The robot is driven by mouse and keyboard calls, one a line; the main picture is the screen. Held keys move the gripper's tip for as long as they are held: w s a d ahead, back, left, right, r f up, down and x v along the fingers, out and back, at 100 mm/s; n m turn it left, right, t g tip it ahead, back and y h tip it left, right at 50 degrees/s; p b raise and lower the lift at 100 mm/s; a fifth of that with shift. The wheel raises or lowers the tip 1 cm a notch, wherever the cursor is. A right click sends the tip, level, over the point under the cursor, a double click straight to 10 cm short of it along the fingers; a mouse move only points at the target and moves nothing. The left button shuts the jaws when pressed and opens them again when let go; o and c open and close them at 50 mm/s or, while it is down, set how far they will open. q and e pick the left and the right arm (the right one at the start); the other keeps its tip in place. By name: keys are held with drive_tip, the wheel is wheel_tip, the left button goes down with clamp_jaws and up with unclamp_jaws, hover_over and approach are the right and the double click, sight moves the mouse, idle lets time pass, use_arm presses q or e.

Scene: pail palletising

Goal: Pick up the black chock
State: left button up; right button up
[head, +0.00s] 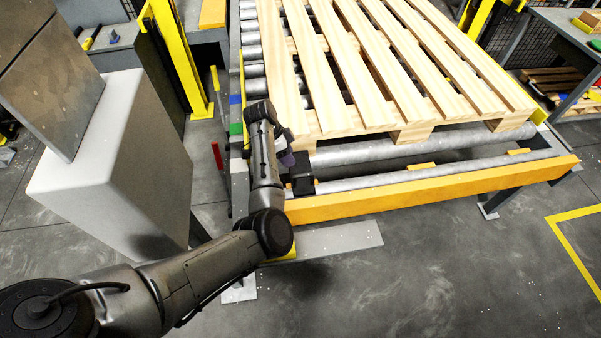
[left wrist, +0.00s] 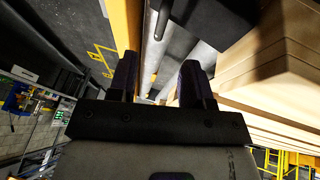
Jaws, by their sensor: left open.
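A small black block (head: 302,184), which looks like the black chock, is at the left end of the front roller in the head view, just inside the orange front beam. I cannot clearly separate it from the dark parts of my gripper. My left gripper (head: 287,159) is beside it at the pallet's near left corner. In the left wrist view my left gripper (left wrist: 158,82) shows its two dark fingers apart, with nothing visible between them. A large dark shape stands beyond them at the upper right; I cannot tell what it is. My right gripper is not visible.
A wooden pallet (head: 370,62) lies on the roller conveyor, close to my left gripper. The orange front beam (head: 430,190) borders the rollers. A yellow post (head: 178,60) and a white pedestal (head: 125,165) stand to the left. The floor in front is clear.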

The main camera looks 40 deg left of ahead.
sight(302, 176)
use_arm(q)
drive_tip(key=b+x, duration=0.1)
drive_tip(key=x, duration=0.4)
drive_tip(key=shift+w+d+f+b, duration=0.15)
drive_tip(key=shift+f+b, duration=0.2)
drive_tip(key=shift+f, duration=0.05)
drive_tip(key=shift+b+x, duration=1.5)
drive_tip(key=shift+x, duration=1.15)
drive_tip(key=shift+w, duration=0.1)
drive_tip(key=shift+c, duration=0.3)
drive_tip(key=shift+c, duration=0.6)
clamp_jaws()
drive_tip(key=shift+r, duration=0.1)
